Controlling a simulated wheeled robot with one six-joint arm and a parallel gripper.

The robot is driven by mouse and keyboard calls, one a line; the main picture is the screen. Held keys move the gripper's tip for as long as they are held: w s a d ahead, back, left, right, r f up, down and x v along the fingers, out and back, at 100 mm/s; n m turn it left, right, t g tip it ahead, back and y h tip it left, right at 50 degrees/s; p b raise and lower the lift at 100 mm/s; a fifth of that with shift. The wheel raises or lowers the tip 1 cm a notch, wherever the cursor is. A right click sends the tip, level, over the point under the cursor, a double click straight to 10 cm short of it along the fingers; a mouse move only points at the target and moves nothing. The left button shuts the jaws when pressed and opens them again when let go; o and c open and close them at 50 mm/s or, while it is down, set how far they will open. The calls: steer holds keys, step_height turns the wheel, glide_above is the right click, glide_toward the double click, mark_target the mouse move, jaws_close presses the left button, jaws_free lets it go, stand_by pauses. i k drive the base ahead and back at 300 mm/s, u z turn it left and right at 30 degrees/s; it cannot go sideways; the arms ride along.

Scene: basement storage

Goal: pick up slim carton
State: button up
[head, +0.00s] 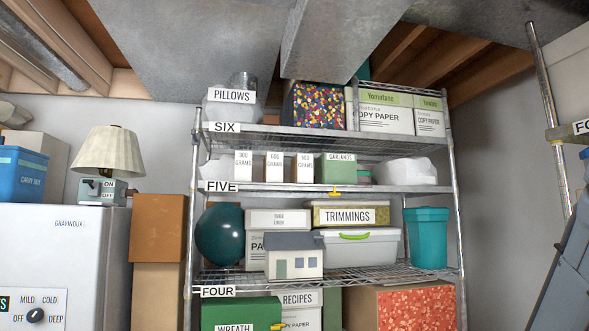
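Three slim cartons stand upright on the shelf labelled FIVE: a left one (243,166), a middle one (274,168) and a right one (304,168). Each has a white front label that seems to give a weight in grams, and the lower parts look brown on two of them. They stand apart with small gaps. I cannot tell which one the task names. My gripper is not in the head view.
A green GARLANDS box (337,170) stands right of the cartons, with a white bundle (405,172) beyond. Shelf SIX (300,137) lies above them. Below, a teal ball (220,236), small house (293,256) and bins fill shelf FOUR. A white appliance (60,260) stands left.

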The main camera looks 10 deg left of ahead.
mark_target(302, 164)
steer(key=z, duration=0.05)
steer(key=k, duration=0.6)
steer(key=u, duration=1)
steer(key=i, duration=0.85)
steer(key=u, duration=0.45)
steer(key=i, duration=0.8)
steer(key=z, duration=1)
steer(key=i, duration=0.75)
steer(key=z, duration=0.8)
